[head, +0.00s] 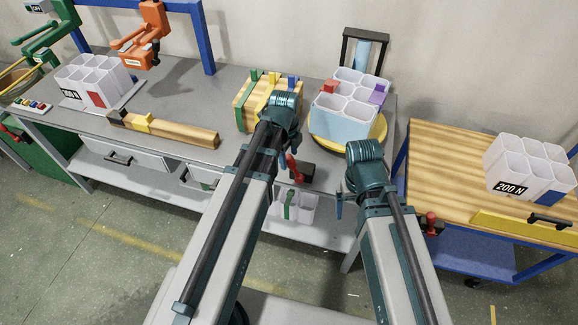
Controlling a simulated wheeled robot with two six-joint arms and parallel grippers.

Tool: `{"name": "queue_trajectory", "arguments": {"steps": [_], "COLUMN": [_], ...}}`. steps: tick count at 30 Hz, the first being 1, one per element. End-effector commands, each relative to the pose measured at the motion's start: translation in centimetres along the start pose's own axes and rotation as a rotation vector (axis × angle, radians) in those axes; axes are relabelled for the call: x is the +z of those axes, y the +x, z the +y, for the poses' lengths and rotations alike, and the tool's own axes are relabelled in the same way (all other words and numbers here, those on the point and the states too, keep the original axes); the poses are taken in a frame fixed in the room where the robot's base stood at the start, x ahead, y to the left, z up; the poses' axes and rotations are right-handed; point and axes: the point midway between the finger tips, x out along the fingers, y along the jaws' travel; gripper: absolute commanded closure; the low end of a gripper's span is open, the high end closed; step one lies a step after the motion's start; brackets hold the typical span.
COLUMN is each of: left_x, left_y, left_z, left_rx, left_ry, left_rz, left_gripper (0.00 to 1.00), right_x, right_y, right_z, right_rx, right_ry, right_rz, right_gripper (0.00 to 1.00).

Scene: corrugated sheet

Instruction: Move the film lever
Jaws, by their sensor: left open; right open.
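No part is clearly marked as the film lever. A red lever (293,166) on a dark block stands at the front of the grey bench, right by my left gripper (283,160). Another red lever (431,221) sits at the left front of the wooden-topped cart. A black frame with a light blue roll (367,50) stands at the back of the bench. My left gripper is open and mostly hidden under its arm. My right gripper (339,206) is open, in front of the bench's right end. Neither is seen holding anything.
A blue-and-white celled container (343,120) stands on a yellow round plate (377,137). A wooden block with coloured strips (246,109) and a wooden beam (185,133) lie on the grey bench (190,90). The cart (440,170) carries a "200 N" celled container (505,168).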

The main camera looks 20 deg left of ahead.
Motion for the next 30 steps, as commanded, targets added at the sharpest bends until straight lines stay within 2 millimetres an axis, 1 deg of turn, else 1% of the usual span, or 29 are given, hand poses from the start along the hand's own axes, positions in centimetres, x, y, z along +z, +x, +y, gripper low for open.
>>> {"name": "queue_trajectory", "arguments": {"steps": [1,3,6,14,15,17,18,25,30], "left_x": [0.00,0.00,-0.01,-0.01,-0.01,-0.01,0.00,0.00,0.00], "left_y": [1.17,1.61,1.86,1.74,1.74,1.74,1.74,1.74,1.75], "left_z": [0.02,0.01,0.00,-0.01,-0.01,-0.01,-0.01,-0.01,-0.01], "left_rx": [0.000,0.000,0.000,0.000,0.000,0.000,0.000,0.000,0.000], "left_ry": [0.000,0.000,0.000,0.000,0.000,0.000,0.000,0.000,0.000], "left_rz": [0.000,0.000,0.000,0.000,0.000,0.000,0.000,0.000,0.000], "left_gripper": [0.34,0.34,0.34,0.34,0.41,0.52,0.59,1.00,1.00], "right_x": [-0.07,-0.09,-0.11,-0.10,-0.10,-0.10,-0.10,-0.10,-0.10], "right_y": [1.16,1.59,1.84,1.72,1.72,1.72,1.72,1.72,1.73], "right_z": [-0.11,-0.15,-0.18,-0.17,-0.16,-0.16,-0.16,-0.16,-0.16], "right_rx": [0.000,0.000,0.000,0.000,0.000,0.000,0.000,0.000,0.000], "right_ry": [0.000,0.000,0.000,0.000,0.000,0.000,0.000,0.000,0.000], "right_rz": [0.000,0.000,0.000,0.000,0.000,0.000,0.000,0.000,0.000], "right_gripper": [0.06,0.06,0.06,0.06,0.06,0.06,0.06,0.06,0.06]}}
